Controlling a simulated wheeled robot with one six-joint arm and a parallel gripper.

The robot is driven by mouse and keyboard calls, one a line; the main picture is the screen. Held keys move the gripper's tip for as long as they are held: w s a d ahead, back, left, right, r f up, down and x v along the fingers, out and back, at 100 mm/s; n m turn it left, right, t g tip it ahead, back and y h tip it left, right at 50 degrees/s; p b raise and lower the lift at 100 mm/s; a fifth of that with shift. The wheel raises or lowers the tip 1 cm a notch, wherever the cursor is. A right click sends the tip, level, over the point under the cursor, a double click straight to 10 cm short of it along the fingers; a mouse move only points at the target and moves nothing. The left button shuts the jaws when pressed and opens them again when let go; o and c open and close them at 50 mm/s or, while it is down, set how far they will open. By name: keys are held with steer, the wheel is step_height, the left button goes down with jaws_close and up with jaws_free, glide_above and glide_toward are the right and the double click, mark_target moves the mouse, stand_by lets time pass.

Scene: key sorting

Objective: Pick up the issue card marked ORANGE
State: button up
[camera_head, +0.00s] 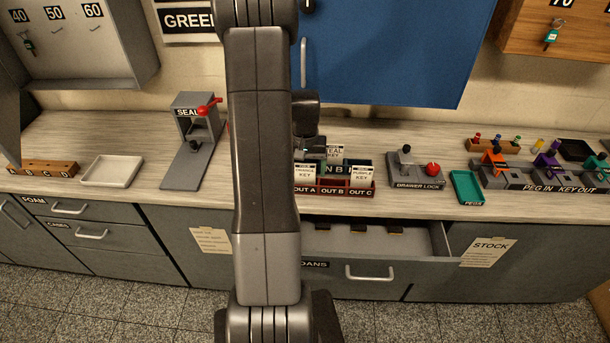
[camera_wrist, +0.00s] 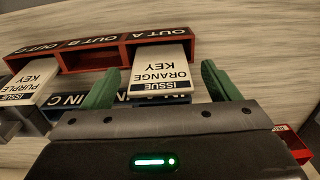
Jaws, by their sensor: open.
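The issue card marked ORANGE KEY (camera_wrist: 163,72) stands in the OUT A slot of the red OUT rack (camera_wrist: 95,57). It is white with a dark ISSUE band, and it also shows in the head view (camera_head: 305,172). My gripper (camera_wrist: 162,77) is open, with its two green fingers on either side of the card. A small gap shows on each side, and the card is not held. A PURPLE KEY card (camera_head: 361,177) stands at OUT C, and a TEAL KEY card (camera_head: 335,151) stands behind in the IN rack. My arm hides part of the counter in the head view.
A drawer (camera_head: 375,240) stands open below the racks. The drawer lock (camera_head: 415,178) with a red button is to their right, then a teal tray (camera_head: 467,187) and the peg station (camera_head: 545,180). The seal press (camera_head: 193,140) and a white tray (camera_head: 111,171) stand left.

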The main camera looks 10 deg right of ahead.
steer(key=c, duration=1.1)
steer(key=shift+o, duration=0.2)
